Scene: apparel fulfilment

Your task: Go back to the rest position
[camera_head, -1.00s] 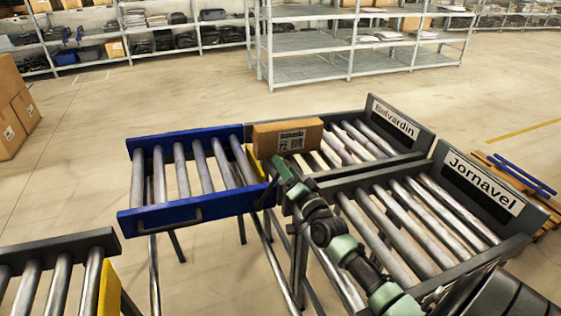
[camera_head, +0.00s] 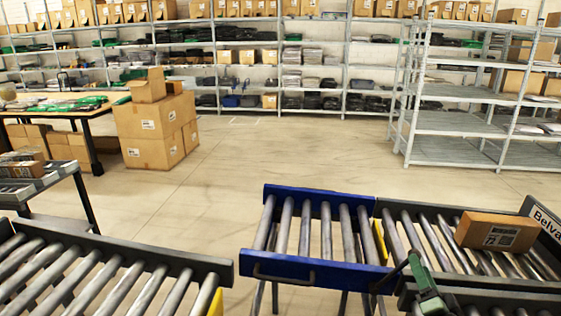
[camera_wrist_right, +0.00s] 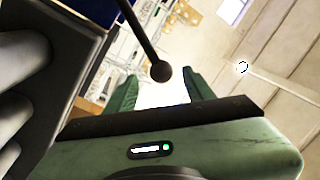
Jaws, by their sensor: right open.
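My right gripper (camera_head: 416,262) is at the lower right of the head view, above the near edge of the Belvardin lane (camera_head: 409,225), beside the blue roller section. Its two green fingers also show in the right wrist view (camera_wrist_right: 160,88), apart with nothing between them. A brown cardboard box (camera_head: 497,232) with a printed label lies on the Belvardin lane rollers, near the lane's sign, clear of the gripper. My left gripper is not in view.
A blue-sided roller section (camera_head: 315,272) joins the lane. Another roller conveyor (camera_head: 200,264) is at lower left. Stacked cartons (camera_head: 150,130), a work table (camera_head: 85,118) and metal shelves (camera_head: 455,123) stand behind. The floor between is open.

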